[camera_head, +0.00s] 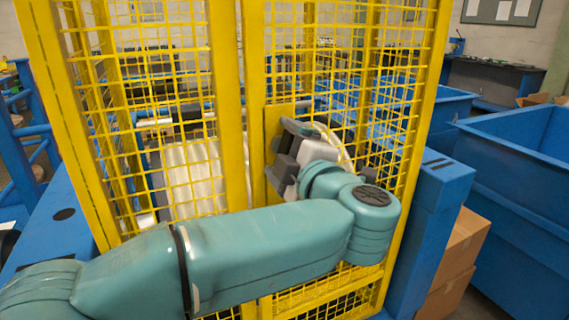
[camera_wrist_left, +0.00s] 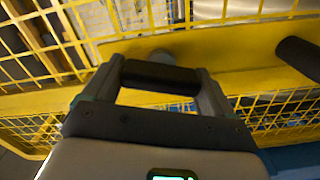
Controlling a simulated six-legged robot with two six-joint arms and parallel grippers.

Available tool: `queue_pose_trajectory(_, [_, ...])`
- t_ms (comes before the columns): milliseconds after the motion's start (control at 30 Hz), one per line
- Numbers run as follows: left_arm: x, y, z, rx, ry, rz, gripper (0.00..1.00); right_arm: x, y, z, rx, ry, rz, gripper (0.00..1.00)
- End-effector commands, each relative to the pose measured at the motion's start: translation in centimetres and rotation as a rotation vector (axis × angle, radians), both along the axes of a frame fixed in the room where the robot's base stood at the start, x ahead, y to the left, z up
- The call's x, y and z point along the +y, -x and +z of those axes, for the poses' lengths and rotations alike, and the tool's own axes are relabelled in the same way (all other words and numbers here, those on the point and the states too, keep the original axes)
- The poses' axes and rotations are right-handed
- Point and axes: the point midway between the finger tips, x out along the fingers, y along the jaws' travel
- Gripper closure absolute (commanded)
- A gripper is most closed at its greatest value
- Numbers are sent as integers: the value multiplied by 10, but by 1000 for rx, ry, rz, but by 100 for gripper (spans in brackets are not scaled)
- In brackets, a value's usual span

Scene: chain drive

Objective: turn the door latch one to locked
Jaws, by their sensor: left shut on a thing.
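The door latch shows in the left wrist view as a dark, rounded bar (camera_wrist_left: 160,77) lying crosswise between my fingers, with a round grey pivot (camera_wrist_left: 161,55) behind it on a yellow plate (camera_wrist_left: 225,45). My left gripper (camera_wrist_left: 162,85) is shut on this bar, one finger at each end. In the head view my left gripper (camera_head: 280,152) is at the front of the yellow cage door, beside the yellow mounting plate (camera_head: 281,118). There the latch is mostly hidden by the gripper and wrist. I cannot tell the latch's exact angle. My right gripper is in neither view.
A second dark handle (camera_wrist_left: 301,58) sticks out at the right in the wrist view. The yellow mesh cage (camera_head: 185,75) stands directly in front of my arm. A blue post (camera_head: 440,215), cardboard boxes (camera_head: 455,258) and a blue bin (camera_head: 515,215) stand to its right.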

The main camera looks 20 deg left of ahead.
Motion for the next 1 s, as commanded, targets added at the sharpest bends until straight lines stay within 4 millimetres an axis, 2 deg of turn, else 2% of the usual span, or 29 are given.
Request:
queue_pose_trajectory(33, [0,0,-5,-28,29,-1,45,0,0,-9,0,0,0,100])
queue_pose_trajectory(100, [0,0,-5,-67,66,-1,45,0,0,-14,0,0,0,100])
queue_pose_trajectory(400, [0,0,-4,-191,185,-2,45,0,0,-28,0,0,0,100])
queue_pose_trajectory(1000, [0,0,-2,-248,241,-1,45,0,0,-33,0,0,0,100])
